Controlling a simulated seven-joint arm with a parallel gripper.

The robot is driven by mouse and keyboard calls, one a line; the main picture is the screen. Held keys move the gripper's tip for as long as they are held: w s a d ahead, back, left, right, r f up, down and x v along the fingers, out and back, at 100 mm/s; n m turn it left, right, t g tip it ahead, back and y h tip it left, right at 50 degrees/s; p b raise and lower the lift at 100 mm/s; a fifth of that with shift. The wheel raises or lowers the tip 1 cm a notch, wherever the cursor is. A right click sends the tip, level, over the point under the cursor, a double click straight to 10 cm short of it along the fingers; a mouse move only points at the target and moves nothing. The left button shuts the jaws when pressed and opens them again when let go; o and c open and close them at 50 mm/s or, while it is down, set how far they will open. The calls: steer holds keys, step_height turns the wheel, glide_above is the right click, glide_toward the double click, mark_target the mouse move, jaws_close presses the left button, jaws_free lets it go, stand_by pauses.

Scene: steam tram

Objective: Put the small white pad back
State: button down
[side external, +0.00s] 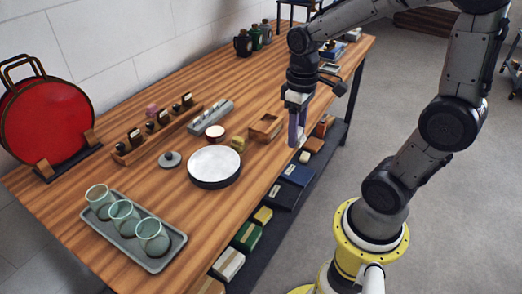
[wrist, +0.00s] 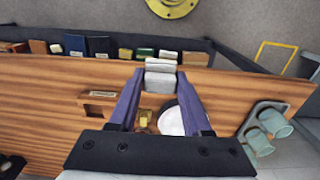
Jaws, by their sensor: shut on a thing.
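My gripper (side external: 298,142) has purple fingers and points down near the table's front edge, to the right of a small open wooden holder (side external: 266,127). In the wrist view my gripper (wrist: 160,78) is shut on a small white pad (wrist: 160,82), which shows as pale layered blocks between the fingertips. The pad is mostly hidden by the fingers in the side view. The wooden holder also shows in the wrist view (wrist: 98,97), left of the fingers, with a pale label on it.
A yellow block (side external: 237,143) and a round white-topped dish (side external: 214,167) stand left of the holder. A tray (side external: 172,246) with glasses is at the near left. Boxes and books line a dark lower shelf (side external: 281,196) below the front edge. A rack of stamps (side external: 158,133) stands farther back.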

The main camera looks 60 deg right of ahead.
steer(key=w+d+f, duration=0.2)
steer(key=w+f, duration=0.1)
steer(key=w, duration=0.4)
glide_above(261, 155)
step_height(261, 155, down, 6)
steer(key=shift+s+f, duration=0.1)
steer(key=shift+f, duration=1.5)
steer(key=shift+f, duration=0.2)
steer(key=shift+c, duration=1.7)
jaws_free()
steer(key=shift+r, duration=0.1)
